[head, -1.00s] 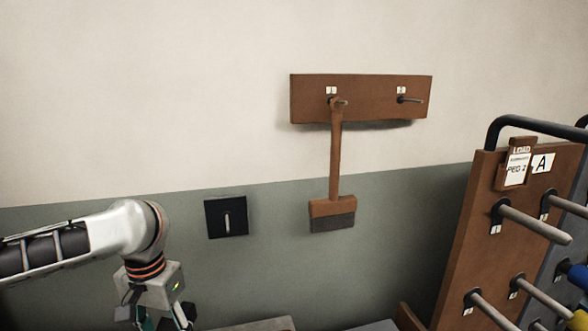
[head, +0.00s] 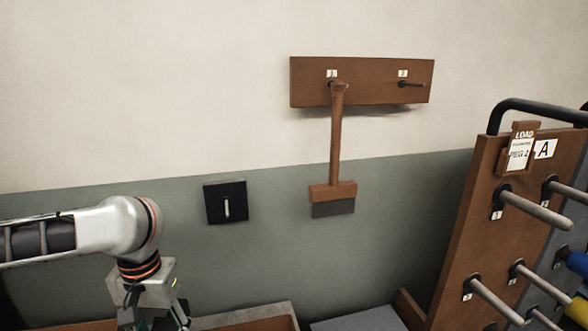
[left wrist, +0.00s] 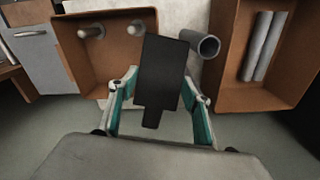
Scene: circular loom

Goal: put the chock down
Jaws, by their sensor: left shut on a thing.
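A dark, flat chock (left wrist: 165,55) with a narrower tail sits between the teal fingers of my left gripper (left wrist: 160,80) in the left wrist view. The gripper is shut on it and holds it over the floor and containers. In the head view my left gripper (head: 146,300) is at the bottom left. Its fingertips and the chock are cut off or hidden there. My right gripper is not in view.
The left wrist view shows a brown box with pegs (left wrist: 62,50), a grey tube (left wrist: 208,46) and a brown tray (left wrist: 228,90) holding two grey rods. The head view shows a wall-hung brush (head: 335,150) and a peg rack (head: 465,200) at right.

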